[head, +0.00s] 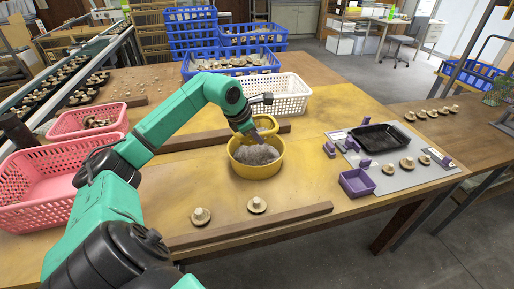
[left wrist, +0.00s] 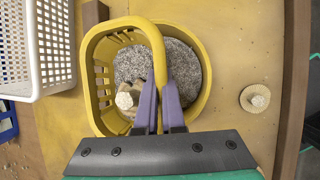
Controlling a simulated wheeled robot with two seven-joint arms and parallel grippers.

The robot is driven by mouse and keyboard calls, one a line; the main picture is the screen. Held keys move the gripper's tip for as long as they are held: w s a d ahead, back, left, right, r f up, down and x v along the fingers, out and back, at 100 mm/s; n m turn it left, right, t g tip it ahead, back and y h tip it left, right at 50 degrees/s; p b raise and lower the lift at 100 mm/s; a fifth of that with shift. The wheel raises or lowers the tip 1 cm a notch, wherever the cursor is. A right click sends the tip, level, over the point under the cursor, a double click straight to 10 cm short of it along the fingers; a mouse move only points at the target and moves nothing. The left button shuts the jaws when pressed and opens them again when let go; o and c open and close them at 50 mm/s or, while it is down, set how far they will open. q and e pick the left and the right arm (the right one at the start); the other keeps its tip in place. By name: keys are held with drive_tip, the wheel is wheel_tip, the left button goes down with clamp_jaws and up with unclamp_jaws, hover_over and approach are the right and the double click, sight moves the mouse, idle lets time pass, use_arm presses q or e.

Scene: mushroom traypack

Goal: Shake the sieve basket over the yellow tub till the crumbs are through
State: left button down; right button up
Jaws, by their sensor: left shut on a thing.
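The yellow tub (head: 255,172) stands on the table in front of me, with grey crumbly stuff in it. The yellow sieve basket (head: 268,122) shows at the tub's far side. In the left wrist view the basket (left wrist: 90,50) has slatted walls and a raised handle, and it overlaps the tub (left wrist: 205,75). A pale mushroom (left wrist: 125,100) shows inside it; part of its inside is hidden by my fingers. My left gripper (head: 257,135) has its purple fingers (left wrist: 160,103) shut on the basket's handle. My right gripper is not in view.
A white basket (head: 290,95) stands behind the tub, with blue crates (head: 230,63) further back. Wooden strips (head: 255,224) lie in front and behind. Pink baskets (head: 40,190) are at left. A grey mat (head: 410,178) with a black tray (head: 378,137) is at right.

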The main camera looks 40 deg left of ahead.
use_arm(q)
drive_tip(key=shift+a+f, duration=0.15)
drive_tip(key=shift+a, duration=0.45)
drive_tip(key=d+p, duration=0.1)
drive_tip(key=d, duration=0.1)
drive_tip(key=d+r+p, duration=0.1)
drive_tip(key=shift+d+r+p, duration=0.15)
drive_tip(key=shift+d+p, duration=0.2)
drive_tip(key=shift+p, duration=0.05)
wheel_tip(320, 180, up, 4)
drive_tip(key=p, duration=0.3)
